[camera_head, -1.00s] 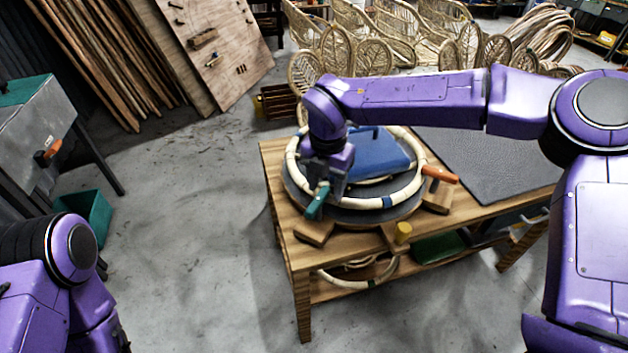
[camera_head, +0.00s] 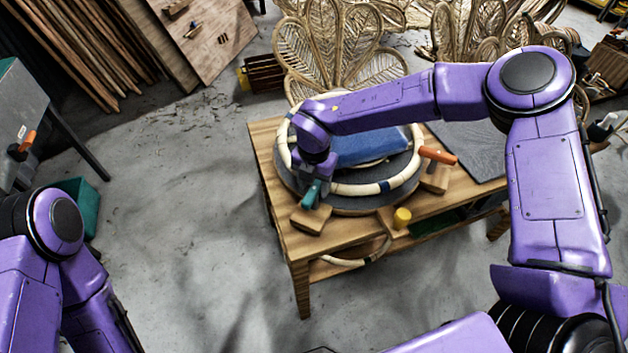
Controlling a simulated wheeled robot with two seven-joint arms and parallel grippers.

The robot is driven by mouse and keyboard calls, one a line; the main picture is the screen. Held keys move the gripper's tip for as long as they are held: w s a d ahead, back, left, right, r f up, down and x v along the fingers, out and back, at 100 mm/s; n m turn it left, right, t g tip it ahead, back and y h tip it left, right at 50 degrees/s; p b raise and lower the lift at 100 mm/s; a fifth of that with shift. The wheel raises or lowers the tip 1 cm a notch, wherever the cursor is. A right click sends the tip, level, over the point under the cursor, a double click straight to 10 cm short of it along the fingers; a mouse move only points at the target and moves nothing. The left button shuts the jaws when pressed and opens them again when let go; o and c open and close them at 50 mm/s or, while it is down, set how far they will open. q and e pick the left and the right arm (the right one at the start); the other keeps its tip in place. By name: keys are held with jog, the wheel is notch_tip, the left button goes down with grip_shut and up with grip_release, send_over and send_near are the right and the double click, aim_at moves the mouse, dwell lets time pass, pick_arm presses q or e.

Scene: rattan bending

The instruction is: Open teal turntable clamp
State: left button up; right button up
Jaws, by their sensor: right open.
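The teal clamp handle (camera_head: 312,194) is at the front left of the round turntable (camera_head: 350,206) on the wooden table. My right gripper (camera_head: 313,178) is at the clamp, pointing down just behind and above the teal handle. It is open, and its fingers are partly hidden by the wrist, so I cannot tell whether they touch the handle. A pale rattan ring (camera_head: 362,189) with dark blue bands lies around the turntable. An orange-handled clamp (camera_head: 437,156) is at the turntable's right side. My left arm shows at the lower left, but its gripper is out of view.
A blue block (camera_head: 368,147) sits inside the ring. Wooden blocks (camera_head: 311,219) and a yellow knob (camera_head: 402,217) stand at the table's front. A dark mat (camera_head: 470,150) covers the table's right. Rattan chairs (camera_head: 330,45) stand behind.

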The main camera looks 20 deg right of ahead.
jog(key=shift+s, duration=0.15)
jog(key=shift+c, duration=0.3)
jog(key=shift+f, duration=0.1)
grip_shut()
